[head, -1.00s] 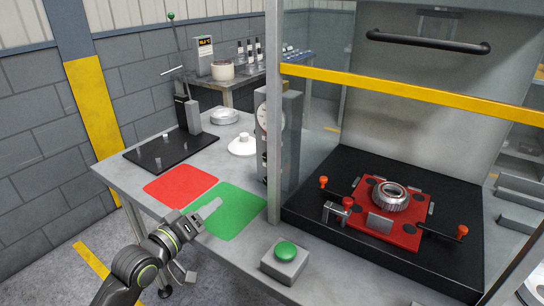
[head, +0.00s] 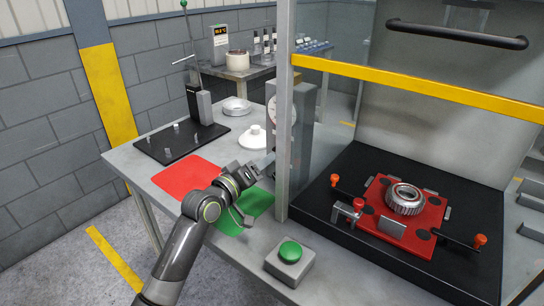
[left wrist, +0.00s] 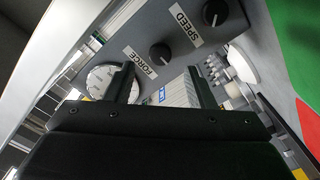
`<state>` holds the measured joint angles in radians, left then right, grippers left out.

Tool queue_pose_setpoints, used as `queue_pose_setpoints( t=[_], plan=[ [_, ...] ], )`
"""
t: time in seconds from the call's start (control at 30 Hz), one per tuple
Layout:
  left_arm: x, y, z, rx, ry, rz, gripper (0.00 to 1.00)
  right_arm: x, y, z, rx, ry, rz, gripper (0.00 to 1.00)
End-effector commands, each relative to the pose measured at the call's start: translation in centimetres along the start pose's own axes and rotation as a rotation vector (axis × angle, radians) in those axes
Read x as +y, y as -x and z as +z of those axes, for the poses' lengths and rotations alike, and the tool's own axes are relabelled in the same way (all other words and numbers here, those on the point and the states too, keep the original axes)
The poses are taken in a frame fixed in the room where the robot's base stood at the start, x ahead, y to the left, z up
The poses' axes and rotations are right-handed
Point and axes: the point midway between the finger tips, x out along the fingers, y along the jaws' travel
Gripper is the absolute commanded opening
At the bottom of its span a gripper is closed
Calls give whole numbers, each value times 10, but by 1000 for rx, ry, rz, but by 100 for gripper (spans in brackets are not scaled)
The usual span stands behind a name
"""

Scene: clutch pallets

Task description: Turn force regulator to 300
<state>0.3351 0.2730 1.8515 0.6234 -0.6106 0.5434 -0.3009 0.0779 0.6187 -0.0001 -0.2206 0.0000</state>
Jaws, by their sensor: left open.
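The force regulator is a black knob (left wrist: 160,53) beside the label FORCE on a grey panel, seen in the left wrist view. A round white gauge (left wrist: 100,86) is beside it, partly hidden by a finger; its reading is too small to tell. My left gripper (left wrist: 162,78) is open, its two fingers apart with nothing between them. The knob shows just beyond the fingertips, apart from them as far as I can tell. In the head view my left gripper (head: 264,163) is by the grey control box (head: 300,130), whose knobs are hidden there.
A second black knob (left wrist: 214,12) marked SPEED is close by on the panel. The box stands behind a metal post (head: 284,120). Red (head: 186,176) and green (head: 256,205) mats, a white lidded part (head: 252,140) and a green button (head: 290,252) are on the table.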

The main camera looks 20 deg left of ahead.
Motion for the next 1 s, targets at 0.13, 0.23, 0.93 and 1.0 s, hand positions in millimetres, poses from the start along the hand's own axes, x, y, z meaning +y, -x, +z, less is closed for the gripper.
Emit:
queue_pose_setpoints(
  t=[0.13,0.23,0.93,1.0],
  plan=[
    [1,-25,0,-1,1,0,50,-3,0,-4,6,-1,-4,36],
    [0,-36,0,0,1,0,50,-3,0,-4,6,-1,-3,36],
    [0,-48,0,0,0,-1,22,3,0,-2,4,2,4,36],
    [0,-48,0,0,0,-1,13,3,0,-2,3,2,4,36]
  ],
)
